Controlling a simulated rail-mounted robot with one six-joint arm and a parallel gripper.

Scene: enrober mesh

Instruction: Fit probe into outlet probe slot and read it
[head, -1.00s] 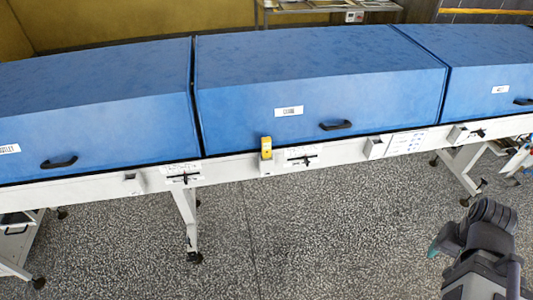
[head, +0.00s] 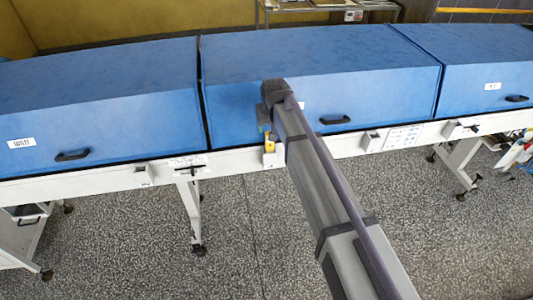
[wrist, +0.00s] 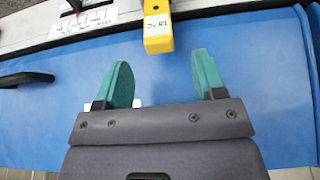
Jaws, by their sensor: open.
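The yellow probe (head: 269,146) sits upright in a white holder (head: 271,161) on the white frame rail, below the middle blue cover. In the wrist view the probe (wrist: 158,32) lies just beyond my gripper's fingertips, roughly between their lines; its pale face carries small characters like "18 °C". My gripper (wrist: 166,75) is open and empty, its two teal fingers apart. The left cover bears a label (head: 21,143) that seems to read "OUTLET". A small empty-looking white bracket (head: 143,176) is on the rail under that cover; its inside is too small to make out.
Blue covers with black handles (head: 335,121) line the rail above. Similar brackets (head: 372,142) and a black lever (head: 191,166) stick out of the rail. The speckled floor in front is clear.

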